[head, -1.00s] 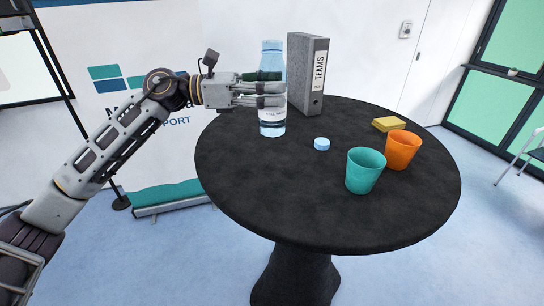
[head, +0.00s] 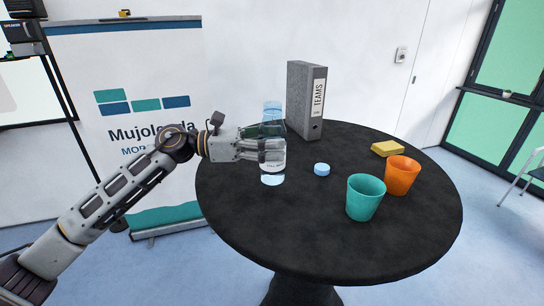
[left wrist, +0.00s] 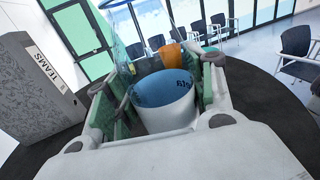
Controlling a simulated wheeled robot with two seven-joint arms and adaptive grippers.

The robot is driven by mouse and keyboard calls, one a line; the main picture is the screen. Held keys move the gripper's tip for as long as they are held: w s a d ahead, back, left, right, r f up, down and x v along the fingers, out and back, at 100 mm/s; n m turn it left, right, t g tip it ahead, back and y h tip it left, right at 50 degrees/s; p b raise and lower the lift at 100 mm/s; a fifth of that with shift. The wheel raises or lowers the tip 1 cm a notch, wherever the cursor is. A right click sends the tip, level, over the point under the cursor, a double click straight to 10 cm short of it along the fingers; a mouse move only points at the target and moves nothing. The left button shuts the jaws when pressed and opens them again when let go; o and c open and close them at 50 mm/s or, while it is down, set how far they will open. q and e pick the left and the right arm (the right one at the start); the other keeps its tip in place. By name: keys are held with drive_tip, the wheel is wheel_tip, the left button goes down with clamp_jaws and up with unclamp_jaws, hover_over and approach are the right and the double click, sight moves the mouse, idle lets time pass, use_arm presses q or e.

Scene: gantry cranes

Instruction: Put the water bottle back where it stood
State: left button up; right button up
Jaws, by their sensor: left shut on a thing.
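The water bottle (head: 272,178) is clear and bluish with a white label. It is upright over the left part of the round black table (head: 300,226). My left gripper (head: 272,148) is shut around its middle, coming from the left. I cannot tell whether the bottle's base touches the table. In the left wrist view the bottle's white label (left wrist: 165,117) shows between the fingers. My right gripper is not in view.
A grey TEAMS binder (head: 300,100) stands behind the bottle. A small light-blue disc (head: 322,169) lies to its right. A teal cup (head: 365,198), an orange cup (head: 401,176) and a yellow sponge (head: 387,148) are farther right. The table's front is clear.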

use_arm(q)
drive_tip(key=shift+f, duration=1.85)
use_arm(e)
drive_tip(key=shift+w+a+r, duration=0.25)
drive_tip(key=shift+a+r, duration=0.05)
use_arm(q)
drive_tip(key=shift+f, duration=0.1)
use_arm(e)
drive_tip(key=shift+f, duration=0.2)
use_arm(q)
drive_tip(key=o, duration=1.2)
drive_tip(key=shift+c, duration=0.2)
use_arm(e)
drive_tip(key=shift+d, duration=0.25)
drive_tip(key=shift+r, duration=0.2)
